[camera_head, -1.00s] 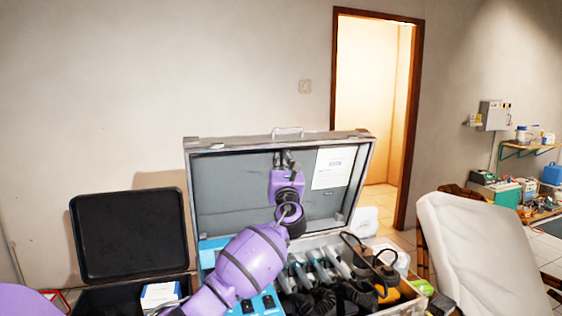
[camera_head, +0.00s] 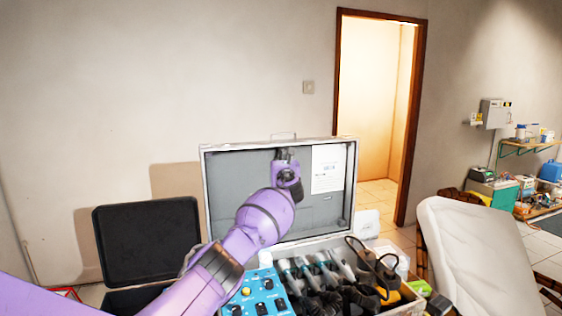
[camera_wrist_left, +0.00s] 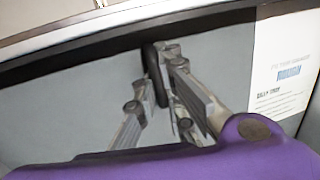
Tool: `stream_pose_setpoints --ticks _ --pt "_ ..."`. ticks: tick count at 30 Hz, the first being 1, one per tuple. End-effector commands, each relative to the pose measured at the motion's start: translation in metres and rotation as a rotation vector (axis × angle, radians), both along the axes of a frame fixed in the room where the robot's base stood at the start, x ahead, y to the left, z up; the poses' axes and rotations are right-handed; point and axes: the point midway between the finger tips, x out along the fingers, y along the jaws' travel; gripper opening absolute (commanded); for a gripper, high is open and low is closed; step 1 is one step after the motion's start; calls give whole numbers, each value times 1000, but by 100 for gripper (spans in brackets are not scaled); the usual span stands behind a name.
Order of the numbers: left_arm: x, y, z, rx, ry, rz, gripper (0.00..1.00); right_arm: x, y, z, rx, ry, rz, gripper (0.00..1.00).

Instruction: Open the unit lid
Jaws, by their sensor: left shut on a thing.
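The unit lid (camera_head: 226,183) stands raised, close to upright, at the back of the open unit case. Its grey inner face carries a white label (camera_head: 327,169) on the right side. My left gripper (camera_head: 284,154) is in front of the lid's inner face, near its top edge. In the left wrist view the gripper's fingers (camera_wrist_left: 162,75) are shut around a small dark loop-like part close under the lid's rim (camera_wrist_left: 120,27). My right gripper is not in view.
The case holds a blue control panel (camera_head: 262,296), several handpieces (camera_head: 318,264) and coiled dark hoses. A second black case (camera_head: 146,240) stands open at left. A white chair (camera_head: 478,255) is at right. A doorway lies behind.

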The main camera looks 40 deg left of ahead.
Motion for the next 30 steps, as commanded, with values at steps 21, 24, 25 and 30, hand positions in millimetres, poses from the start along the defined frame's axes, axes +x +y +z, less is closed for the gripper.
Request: stream_pose_setpoints --ticks 21,24,25,30 --pt "-1 -1 -2 -2 0 2 17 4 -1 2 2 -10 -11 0" --pt "-5 -4 -3 1 1 2 17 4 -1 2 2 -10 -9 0" --pt "-6 -6 -2 1 0 1 17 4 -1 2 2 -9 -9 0" --pt "-19 -23 -4 1 1 -1 17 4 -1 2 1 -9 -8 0"
